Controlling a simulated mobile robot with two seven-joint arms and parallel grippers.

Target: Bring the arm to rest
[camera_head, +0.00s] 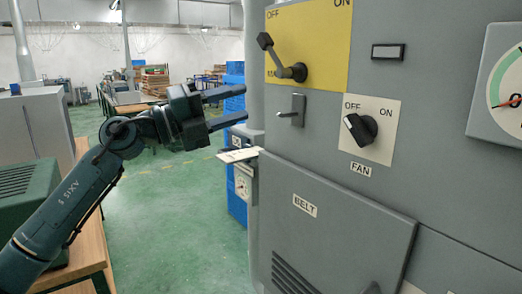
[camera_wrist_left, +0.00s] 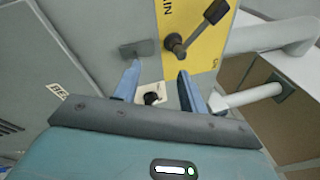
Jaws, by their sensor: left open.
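My left arm reaches in from the left in the head view. Its gripper (camera_head: 243,104) is open and empty, in front of the grey control cabinet (camera_head: 335,215) and left of its switches. The main lever (camera_head: 282,60) on the yellow plate (camera_head: 328,45) has its black grip up and left, near OFF. The fan knob (camera_head: 362,129) has its white mark toward OFF. In the left wrist view, a dark knob (camera_wrist_left: 152,98) shows between the open fingers (camera_wrist_left: 158,70), apart from both. The right gripper is not in view.
A small grey latch (camera_head: 292,110) sits below the lever. A BELT cover (camera_head: 330,230) and a gauge (camera_head: 505,95) are on the cabinet. A wooden bench (camera_head: 93,245) with a green machine (camera_head: 28,200) stands at left. The green floor (camera_head: 190,220) between is clear.

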